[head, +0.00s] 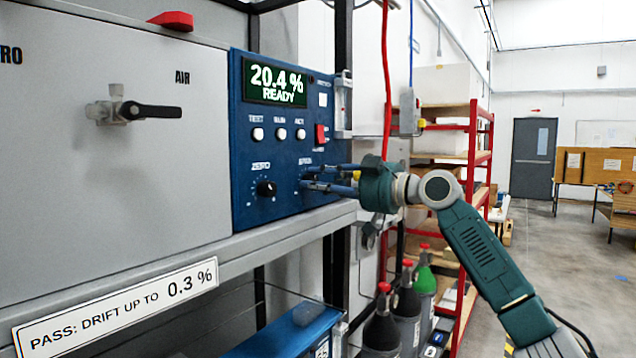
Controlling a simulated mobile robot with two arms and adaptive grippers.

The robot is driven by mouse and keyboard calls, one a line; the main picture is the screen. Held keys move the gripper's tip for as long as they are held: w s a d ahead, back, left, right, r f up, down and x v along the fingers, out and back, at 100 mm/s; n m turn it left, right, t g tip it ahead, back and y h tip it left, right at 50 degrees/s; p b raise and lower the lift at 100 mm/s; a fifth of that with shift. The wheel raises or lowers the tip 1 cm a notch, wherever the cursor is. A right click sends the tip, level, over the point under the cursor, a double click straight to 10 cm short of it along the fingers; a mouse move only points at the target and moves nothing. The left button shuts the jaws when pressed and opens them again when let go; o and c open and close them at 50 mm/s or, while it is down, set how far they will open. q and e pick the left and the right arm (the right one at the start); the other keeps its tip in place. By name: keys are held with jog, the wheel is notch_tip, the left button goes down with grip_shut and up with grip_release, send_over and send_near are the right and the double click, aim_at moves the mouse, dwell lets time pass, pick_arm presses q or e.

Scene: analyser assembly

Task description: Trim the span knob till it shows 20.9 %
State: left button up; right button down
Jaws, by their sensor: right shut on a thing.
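The blue analyser (238,140) has a display (276,83) that reads 20.4 % and READY. My right gripper (306,179) comes in from the right with its fingers at the span knob's place on the lower right of the panel. It is shut on the knob, and its fingers hide most of the knob and part of its label. The black zero knob (266,188) stands just left of the fingers, apart from them. My left gripper is not in view.
A grey panel with an AIR valve (133,111) is at left. Three buttons (279,134) and a red switch (320,134) sit above the knobs. Gas cylinders (407,304) stand below my right arm. A red-framed shelf (473,150) is behind it.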

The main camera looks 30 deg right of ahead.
jog(key=shift+r+m, duration=0.15)
jog(key=shift+m, duration=0.25)
jog(key=m+p, duration=0.1)
jog(key=m, duration=0.3)
jog(key=shift+m+p, duration=0.3)
jog(key=shift+m, duration=0.1)
jog(key=m+p, duration=0.1)
jog(key=m, duration=0.3)
jog(key=shift+r+m, duration=0.1)
jog(key=shift+m, duration=0.3)
jog(key=shift+d, duration=0.1)
jog(key=c, duration=1.6)
grip_release()
jog(key=shift+o, duration=0.7)
